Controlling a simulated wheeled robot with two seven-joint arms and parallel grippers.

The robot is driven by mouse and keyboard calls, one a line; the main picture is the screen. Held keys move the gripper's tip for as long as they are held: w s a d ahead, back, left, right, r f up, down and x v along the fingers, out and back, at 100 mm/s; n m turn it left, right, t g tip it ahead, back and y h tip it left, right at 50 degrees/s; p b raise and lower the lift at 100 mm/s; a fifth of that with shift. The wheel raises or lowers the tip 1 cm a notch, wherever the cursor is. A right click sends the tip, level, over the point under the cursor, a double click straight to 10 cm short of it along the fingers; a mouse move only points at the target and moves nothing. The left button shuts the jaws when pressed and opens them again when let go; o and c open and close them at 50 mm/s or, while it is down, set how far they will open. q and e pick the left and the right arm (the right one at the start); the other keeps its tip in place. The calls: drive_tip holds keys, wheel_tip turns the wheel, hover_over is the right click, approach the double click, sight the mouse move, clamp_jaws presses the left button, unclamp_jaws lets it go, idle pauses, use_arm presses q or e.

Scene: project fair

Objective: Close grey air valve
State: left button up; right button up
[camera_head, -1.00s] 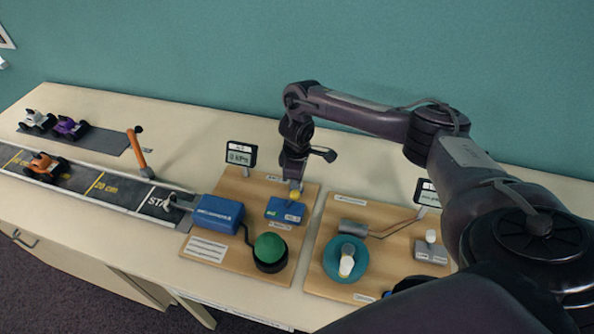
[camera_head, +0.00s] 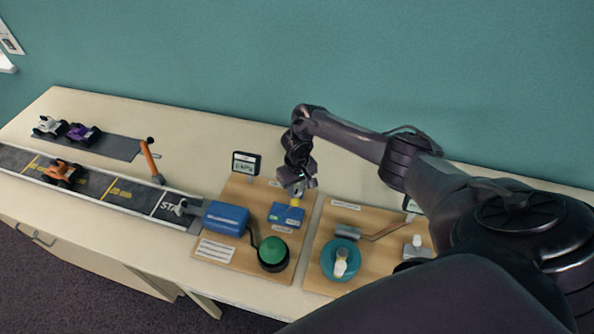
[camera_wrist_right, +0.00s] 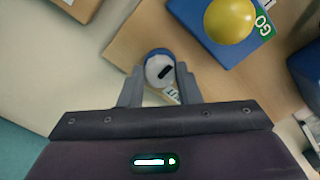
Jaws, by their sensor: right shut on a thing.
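The grey air valve (camera_wrist_right: 160,70) shows in the right wrist view as a round pale grey knob with a dark slot and a blue edge. It stands at the back of the left wooden board, and my gripper hides it in the head view. My right gripper (camera_head: 297,189) is just behind the yellow ball (camera_head: 295,203) on the blue block (camera_head: 281,216). In the wrist view, the fingers of this gripper (camera_wrist_right: 160,83) are shut on the knob, one on each side. My left gripper is not in view.
The left board (camera_head: 222,257) also carries a blue box (camera_head: 226,217), a green dome (camera_head: 272,250) and a small display (camera_head: 245,163). The right board (camera_head: 315,280) holds a teal disc (camera_head: 333,272). A track (camera_head: 125,197) with an orange car (camera_head: 62,173) lies left.

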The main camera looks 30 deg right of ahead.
sight(297, 190)
drive_tip(key=shift+w+r+m, duration=0.15)
drive_tip(key=shift+m, duration=0.25)
drive_tip(key=o, duration=1)
wheel_tip(297, 190, up, 8)
drive_tip(key=shift+f, duration=0.15)
idle(0.4)
